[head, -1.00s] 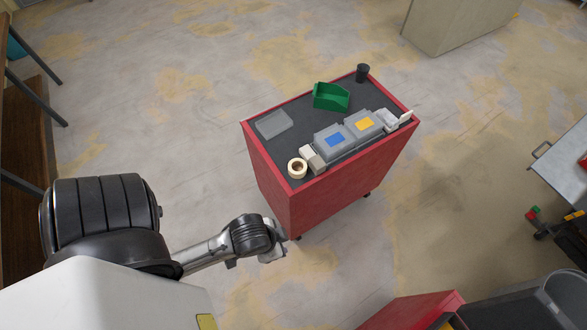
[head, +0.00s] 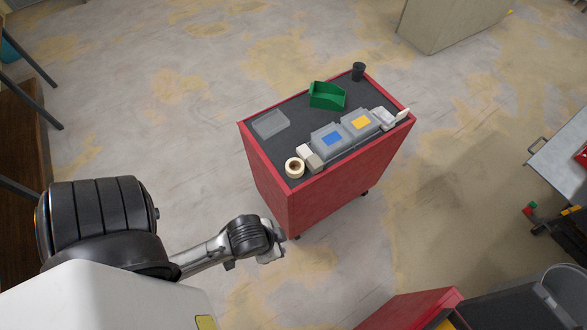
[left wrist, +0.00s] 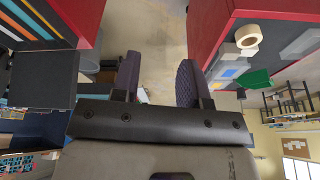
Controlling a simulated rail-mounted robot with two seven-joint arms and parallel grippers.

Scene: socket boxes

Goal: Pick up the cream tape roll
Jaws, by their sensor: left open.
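The cream tape roll (head: 294,174) lies flat at the near left corner of the red cart's dark top (head: 283,120) in the head view. It also shows at the upper right of the left wrist view (left wrist: 248,35). My left gripper (head: 276,242) is low in front of the cart, short of the roll. Its two dark fingers (left wrist: 158,82) stand apart with nothing between them in the left wrist view. My right gripper is not in view.
A pale block (head: 309,157) stands close beside the roll. Grey boxes with blue (head: 325,146) and yellow (head: 366,129) labels, a green bin (head: 327,95), a clear lidded box (head: 270,123) and a dark cup (head: 358,71) share the top.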

